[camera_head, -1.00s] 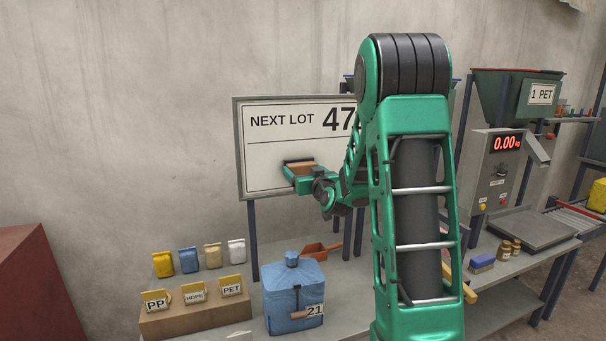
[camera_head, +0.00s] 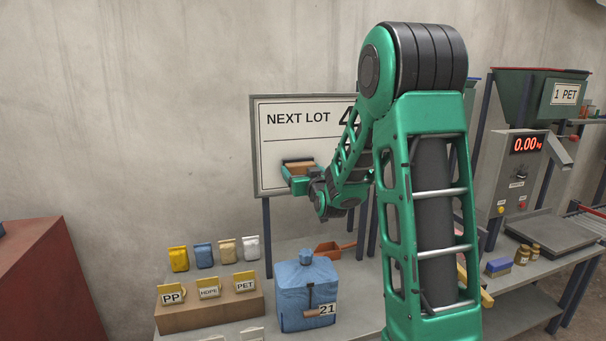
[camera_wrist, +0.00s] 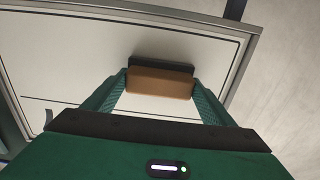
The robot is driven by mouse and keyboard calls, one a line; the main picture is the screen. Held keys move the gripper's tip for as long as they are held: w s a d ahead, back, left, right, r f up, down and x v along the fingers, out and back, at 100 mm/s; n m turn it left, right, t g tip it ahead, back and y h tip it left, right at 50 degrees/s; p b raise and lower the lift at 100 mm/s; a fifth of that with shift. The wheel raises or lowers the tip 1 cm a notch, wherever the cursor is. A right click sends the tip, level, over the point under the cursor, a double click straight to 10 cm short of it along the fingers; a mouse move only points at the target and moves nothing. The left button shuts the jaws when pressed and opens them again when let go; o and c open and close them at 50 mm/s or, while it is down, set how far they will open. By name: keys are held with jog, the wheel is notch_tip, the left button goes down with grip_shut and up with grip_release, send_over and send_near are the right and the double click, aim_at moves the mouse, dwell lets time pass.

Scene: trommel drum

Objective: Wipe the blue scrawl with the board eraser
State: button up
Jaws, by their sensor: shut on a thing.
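The board eraser, a brown block with a dark pad (camera_wrist: 160,82), is held between the fingers of my gripper (camera_wrist: 160,88). In the head view the eraser (camera_head: 299,166) is at the lower left part of the white board (camera_head: 285,145), below its ruled line. The pad faces the board and is very close to it; I cannot tell if it touches. I see no blue scrawl on the visible board. My arm hides the board's right part. A small dark mark (camera_wrist: 48,117) shows at the left in the wrist view; I cannot tell what it belongs to.
A scale (camera_head: 551,234) stands right. A red box (camera_head: 50,285) is at left.

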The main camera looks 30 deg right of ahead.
jog(key=shift+w+a, duration=0.3)
jog(key=shift+a, duration=0.45)
jog(key=shift+r, duration=0.15)
jog(key=shift+r, duration=0.1)
jog(key=s+d, duration=0.2)
jog(key=d, duration=0.6)
jog(key=s+d, duration=0.3)
jog(key=d, duration=0.6)
dwell(0.9)
